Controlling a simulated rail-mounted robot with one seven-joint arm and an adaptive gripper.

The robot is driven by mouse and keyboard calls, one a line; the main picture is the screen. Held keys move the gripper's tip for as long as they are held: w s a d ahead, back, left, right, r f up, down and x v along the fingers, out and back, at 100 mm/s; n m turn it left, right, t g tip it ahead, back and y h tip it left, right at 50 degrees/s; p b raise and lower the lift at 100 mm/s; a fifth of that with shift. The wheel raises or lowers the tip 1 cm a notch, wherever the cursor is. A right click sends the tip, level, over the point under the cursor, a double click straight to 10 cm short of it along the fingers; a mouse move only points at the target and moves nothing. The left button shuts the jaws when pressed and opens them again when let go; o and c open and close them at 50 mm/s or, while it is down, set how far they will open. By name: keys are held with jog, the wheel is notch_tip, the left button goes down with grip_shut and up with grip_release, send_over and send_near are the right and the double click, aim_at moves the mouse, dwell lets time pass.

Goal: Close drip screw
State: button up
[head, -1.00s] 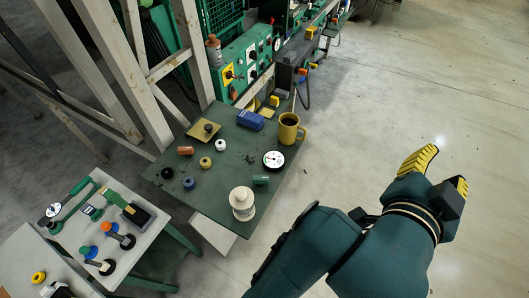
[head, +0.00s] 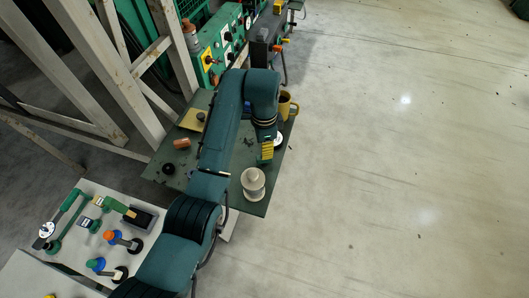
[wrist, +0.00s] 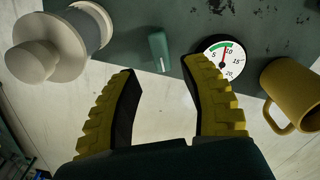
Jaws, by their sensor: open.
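No part is plainly recognisable as the drip screw. A cream pot with a round knob-like top (head: 253,184) stands upright near the front corner of the dark green table (head: 174,155); it shows at the upper left of the wrist view (wrist: 86,38). A small green cylinder (wrist: 158,46) lies just beyond my fingers. My gripper (wrist: 159,70) is open and empty, its yellow fingers pointing toward the table edge. In the head view my gripper (head: 266,152) is close beside the pot, above the table's right part. My arm hides the table's middle.
A round dial gauge (wrist: 221,58) sits near my right finger. A yellow mug (wrist: 292,94) stands to its right. An orange-brown piece (head: 181,143) and a yellow plate (head: 192,120) lie left of my arm. A pale bench (head: 84,246) holds tools. Open floor lies right.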

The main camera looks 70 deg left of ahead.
jog(key=shift+f, duration=2.95)
jog(key=shift+f, duration=0.1)
grip_shut()
